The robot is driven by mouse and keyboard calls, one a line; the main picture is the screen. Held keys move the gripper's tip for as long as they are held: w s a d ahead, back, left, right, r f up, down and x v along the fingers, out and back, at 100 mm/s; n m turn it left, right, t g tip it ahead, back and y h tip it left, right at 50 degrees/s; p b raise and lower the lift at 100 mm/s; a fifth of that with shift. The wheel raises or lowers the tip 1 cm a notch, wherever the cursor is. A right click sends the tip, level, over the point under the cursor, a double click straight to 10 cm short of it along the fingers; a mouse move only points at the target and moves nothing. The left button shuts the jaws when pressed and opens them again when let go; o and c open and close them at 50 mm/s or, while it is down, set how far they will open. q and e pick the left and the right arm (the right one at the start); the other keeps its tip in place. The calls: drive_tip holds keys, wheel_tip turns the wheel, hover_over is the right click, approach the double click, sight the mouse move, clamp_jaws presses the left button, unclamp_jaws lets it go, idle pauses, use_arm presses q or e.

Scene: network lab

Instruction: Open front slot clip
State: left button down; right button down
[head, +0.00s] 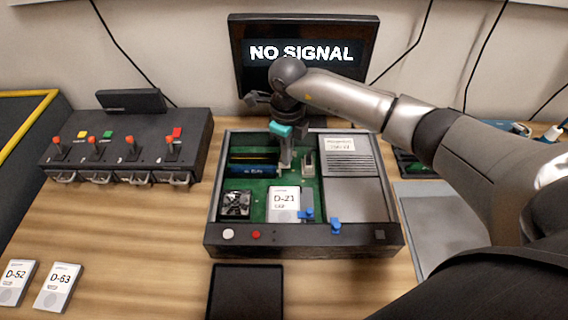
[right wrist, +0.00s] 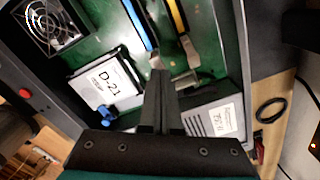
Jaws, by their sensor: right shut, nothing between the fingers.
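An open case (head: 214,190) with a green board holds two slots side by side. The front slot carries a blue stick (head: 252,169) and the rear slot a dark stick with a yellow edge (right wrist: 176,14). In the right wrist view a pale clip (right wrist: 155,62) sits at the end of the blue stick, and another pale clip (right wrist: 190,50) at the end of the yellow one. My right gripper (head: 284,166) is shut and empty, pointing down beside the front slot's clip end. Its fingertips (right wrist: 160,76) partly cover that clip, so contact cannot be told. My left gripper is not in view.
In the case are a drive marked D-21 (head: 284,203), blue latches (head: 336,227), a fan (head: 237,204) and a grey vented box (head: 346,163). A monitor (head: 260,80) stands behind. A switch box (head: 125,150) stands left, and two drives (head: 58,288) lie front left.

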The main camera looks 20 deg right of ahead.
drive_tip(key=shift+f+b, duration=0.4)
drive_tip(key=shift+f, duration=0.15)
drive_tip(key=shift+r+p, duration=0.7)
drive_tip(key=shift+r, duration=0.05)
wheel_tip(320, 180, up, 6)
drive_tip(key=p, duration=0.5)
drive_tip(key=shift+r, duration=0.25)
